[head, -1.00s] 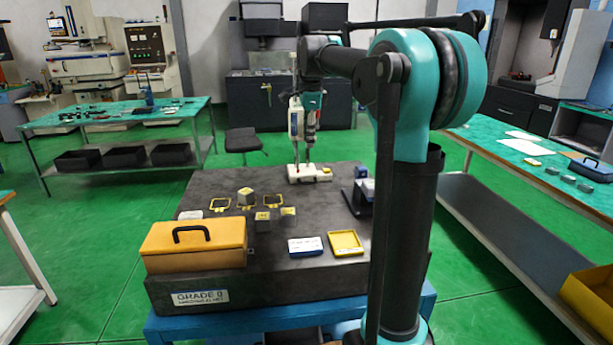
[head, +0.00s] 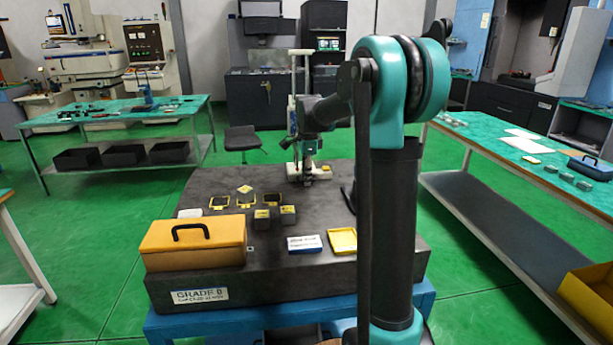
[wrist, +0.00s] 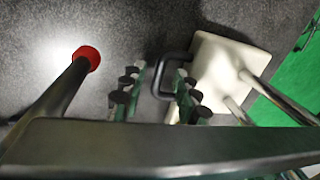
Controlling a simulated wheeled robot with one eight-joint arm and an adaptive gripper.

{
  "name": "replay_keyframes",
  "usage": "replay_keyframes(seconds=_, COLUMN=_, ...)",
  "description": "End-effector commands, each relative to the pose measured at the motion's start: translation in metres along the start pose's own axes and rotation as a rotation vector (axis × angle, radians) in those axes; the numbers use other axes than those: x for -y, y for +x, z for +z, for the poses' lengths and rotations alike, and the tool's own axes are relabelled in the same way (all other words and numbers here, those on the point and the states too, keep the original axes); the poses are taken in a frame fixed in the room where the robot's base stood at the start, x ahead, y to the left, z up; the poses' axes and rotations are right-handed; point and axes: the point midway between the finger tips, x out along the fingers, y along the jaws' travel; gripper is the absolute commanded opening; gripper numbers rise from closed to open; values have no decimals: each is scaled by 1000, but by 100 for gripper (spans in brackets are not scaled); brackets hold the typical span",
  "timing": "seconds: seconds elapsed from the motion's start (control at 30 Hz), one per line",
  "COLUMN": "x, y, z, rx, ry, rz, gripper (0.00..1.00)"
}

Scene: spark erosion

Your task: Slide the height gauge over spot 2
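The height gauge (head: 325,168) stands at the back of the dark granite plate, with a white base and a tall column (head: 292,100). In the wrist view its white base (wrist: 228,72) lies right of centre, with a black U-shaped handle (wrist: 157,78) on its near side. My gripper (head: 308,181) is low at the gauge. In the wrist view my gripper (wrist: 156,92) is open, one finger on either side of the handle bar; contact cannot be told.
Small blocks (head: 262,214) and (head: 288,211) stand just in front of the spots. An orange case (head: 194,245), a blue-white box (head: 305,245) and a yellow tray (head: 342,240) line the front. A red-tipped rod (wrist: 88,58) shows in the wrist view. Clear plate separates spots and gauge.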

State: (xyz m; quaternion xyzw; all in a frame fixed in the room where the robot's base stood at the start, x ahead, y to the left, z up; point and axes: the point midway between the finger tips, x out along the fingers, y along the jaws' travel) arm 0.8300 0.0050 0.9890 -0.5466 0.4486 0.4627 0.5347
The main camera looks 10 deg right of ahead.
Motion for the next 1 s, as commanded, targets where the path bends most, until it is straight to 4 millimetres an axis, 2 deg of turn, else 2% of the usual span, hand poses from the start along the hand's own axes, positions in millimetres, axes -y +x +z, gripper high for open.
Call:
replay_keyframes(seconds=0.27, x=0, y=2, z=0, rx=0, ry=0, rz=0, gripper=31)
replay_keyframes(seconds=0.53, x=0, y=1, z=0, rx=0, ry=0, rz=0, gripper=0)
replay_keyframes(seconds=1.0, x=0, y=1, z=3, rx=0, ry=-1, rz=0, gripper=0)
